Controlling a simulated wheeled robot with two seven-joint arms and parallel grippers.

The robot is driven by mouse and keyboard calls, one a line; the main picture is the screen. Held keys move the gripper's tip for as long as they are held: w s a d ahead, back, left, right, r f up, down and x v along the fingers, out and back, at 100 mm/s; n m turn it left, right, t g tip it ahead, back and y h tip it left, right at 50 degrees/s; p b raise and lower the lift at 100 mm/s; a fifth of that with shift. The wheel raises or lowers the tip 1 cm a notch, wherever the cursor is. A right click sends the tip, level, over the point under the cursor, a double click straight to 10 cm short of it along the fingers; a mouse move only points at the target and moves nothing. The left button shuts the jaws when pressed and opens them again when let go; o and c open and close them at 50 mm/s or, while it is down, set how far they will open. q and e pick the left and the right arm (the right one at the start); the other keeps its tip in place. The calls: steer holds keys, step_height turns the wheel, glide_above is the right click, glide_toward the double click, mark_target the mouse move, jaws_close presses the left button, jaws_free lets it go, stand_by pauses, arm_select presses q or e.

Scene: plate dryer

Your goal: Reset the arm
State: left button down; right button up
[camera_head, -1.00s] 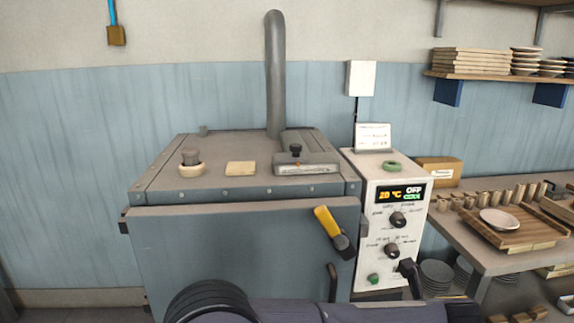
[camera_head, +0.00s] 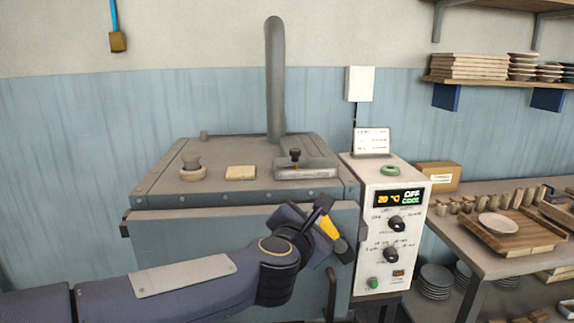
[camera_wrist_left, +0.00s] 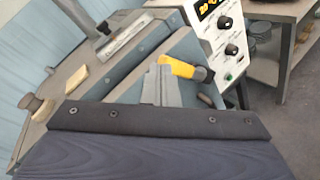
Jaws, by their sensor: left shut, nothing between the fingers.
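My left arm reaches in from the left in the head view, across the front of the plate dryer (camera_head: 190,245). My left gripper shows in the left wrist view (camera_wrist_left: 160,84) as two grey fingers shut together with nothing between them. The yellow latch handle (camera_head: 330,229) on the dryer's front is partly covered by my wrist in the head view. In the left wrist view the handle (camera_wrist_left: 184,68) lies just beyond the fingertips; I cannot tell whether they touch. My right gripper is not in view.
The white control box (camera_head: 383,230) stands right of the dryer, its display reading 20 °C, OFF and COOL. A round knob (camera_head: 192,170) and a beige block (camera_head: 240,172) sit on the dryer top. A table (camera_head: 470,240) with a wooden tray and bowl stands at right.

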arm_select(q)
steer(key=s+a+m+g+h, duration=0.1)
steer(key=s+a+m+h, duration=0.1)
steer(key=s+a+m, duration=0.55)
steer(key=s+a+f+m+g+y, duration=0.2)
steer(key=s+a+f+m+g, duration=0.2)
steer(key=s+a+f+m, duration=0.4)
steer(key=s+a+f+m+g+y, duration=0.2)
steer(key=s+a+f+m+g, duration=0.2)
steer(key=s, duration=1.1)
steer(key=a+f+m, duration=0.3)
steer(key=a+f, duration=0.3)
steer(key=f, duration=0.2)
steer(key=shift+f+m, duration=0.2)
steer(key=shift+m, duration=0.15)
steer(key=shift+a, duration=0.1)
